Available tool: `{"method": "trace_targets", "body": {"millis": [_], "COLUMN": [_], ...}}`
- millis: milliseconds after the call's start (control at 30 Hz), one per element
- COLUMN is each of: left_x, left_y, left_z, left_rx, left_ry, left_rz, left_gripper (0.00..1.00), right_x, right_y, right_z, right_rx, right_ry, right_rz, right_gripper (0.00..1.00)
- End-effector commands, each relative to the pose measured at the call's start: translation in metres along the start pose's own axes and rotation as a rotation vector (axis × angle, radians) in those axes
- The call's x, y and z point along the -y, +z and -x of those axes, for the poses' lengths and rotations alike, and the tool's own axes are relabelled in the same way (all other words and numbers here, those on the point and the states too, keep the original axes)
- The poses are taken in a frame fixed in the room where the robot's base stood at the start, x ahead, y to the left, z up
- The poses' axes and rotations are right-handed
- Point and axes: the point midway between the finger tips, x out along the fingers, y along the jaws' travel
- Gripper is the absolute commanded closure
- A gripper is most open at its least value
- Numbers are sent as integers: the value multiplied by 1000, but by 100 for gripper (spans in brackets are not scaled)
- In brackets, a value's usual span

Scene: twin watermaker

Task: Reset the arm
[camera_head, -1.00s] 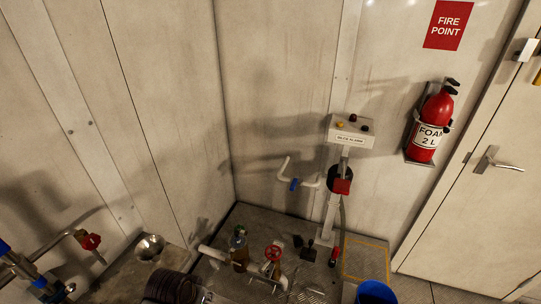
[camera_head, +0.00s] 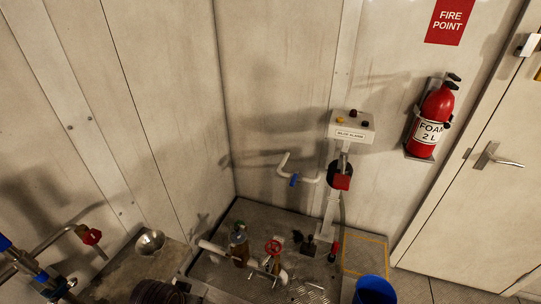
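Neither of my grippers shows in the head view, so whether they are open or shut is hidden. Only dark arm-like shadows fall on the pale wall panels. A grey alarm box (camera_head: 351,127) with small coloured buttons stands on a post in the middle. A red-and-black device (camera_head: 341,178) is on the post below it. A white crank-shaped pipe with a blue band (camera_head: 294,180) is by the wall to its left.
A red valve wheel (camera_head: 273,247) and a brown bottle (camera_head: 239,246) stand on the metal platform (camera_head: 260,216). A blue bucket (camera_head: 374,290) is at the bottom. A red-handled pipe valve (camera_head: 91,236) and a metal funnel (camera_head: 150,242) are left. A red extinguisher (camera_head: 432,120) hangs beside the door (camera_head: 476,190).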

Motion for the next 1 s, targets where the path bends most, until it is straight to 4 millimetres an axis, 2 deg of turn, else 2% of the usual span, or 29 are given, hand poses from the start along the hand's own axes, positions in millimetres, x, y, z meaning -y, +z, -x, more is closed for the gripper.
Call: {"method": "trace_targets", "body": {"millis": [367,667,1000], "left_x": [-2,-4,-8], "left_y": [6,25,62], "left_z": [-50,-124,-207], "left_rx": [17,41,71], "left_ry": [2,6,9], "left_rz": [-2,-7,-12], "left_gripper": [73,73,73], "right_x": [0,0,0], "right_y": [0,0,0], "right_z": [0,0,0], "right_rx": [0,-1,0], "right_ry": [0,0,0], "right_rz": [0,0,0], "right_gripper": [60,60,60]}}
